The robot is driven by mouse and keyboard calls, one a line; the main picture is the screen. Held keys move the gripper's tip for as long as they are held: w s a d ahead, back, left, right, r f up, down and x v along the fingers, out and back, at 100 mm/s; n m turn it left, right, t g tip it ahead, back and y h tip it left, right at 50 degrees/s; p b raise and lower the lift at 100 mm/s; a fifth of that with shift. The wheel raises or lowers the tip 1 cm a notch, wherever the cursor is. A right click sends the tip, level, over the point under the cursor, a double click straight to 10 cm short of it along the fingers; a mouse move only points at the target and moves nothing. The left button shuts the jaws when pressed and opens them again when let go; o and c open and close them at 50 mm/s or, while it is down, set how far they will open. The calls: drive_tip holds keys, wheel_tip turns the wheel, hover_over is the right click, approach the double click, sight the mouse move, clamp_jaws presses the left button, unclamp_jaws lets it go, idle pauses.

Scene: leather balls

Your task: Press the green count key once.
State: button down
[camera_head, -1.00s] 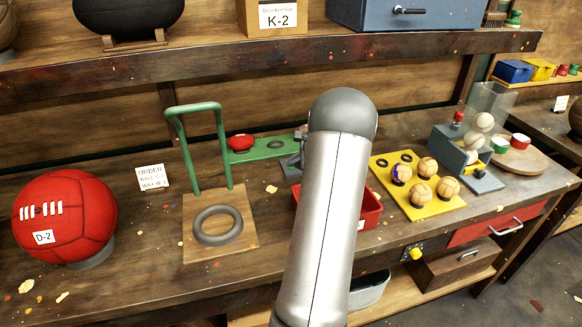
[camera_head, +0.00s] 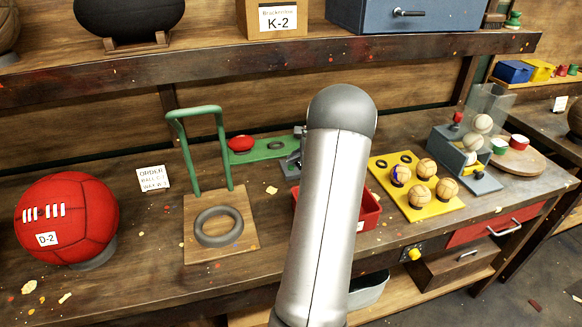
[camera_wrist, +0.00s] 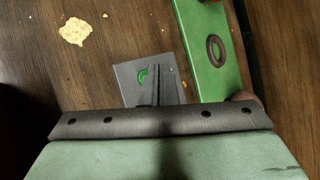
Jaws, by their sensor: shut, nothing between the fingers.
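The green count key (camera_wrist: 143,76) shows in the wrist view as a small green round piece on a grey plate. It is partly hidden by my gripper (camera_wrist: 158,68), which is shut and empty. The fingertips overlap the plate just right of the key in the picture. I cannot tell whether they touch anything. In the head view a grey plate (camera_head: 290,171) shows left of my arm, beside the green board, and my arm hides much of that area.
The green board (camera_head: 262,151) with a red ball and a ring lies close by. A red tray (camera_head: 371,212) is partly behind my arm. A wooden stand with a green hoop (camera_head: 190,250) is at left. A yellow ball rack (camera_head: 420,213) is at right.

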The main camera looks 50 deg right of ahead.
wheel_tip(320, 180, up, 5)
drive_tip(key=shift+f+p, duration=0.15)
drive_tip(key=shift+p, duration=1.1)
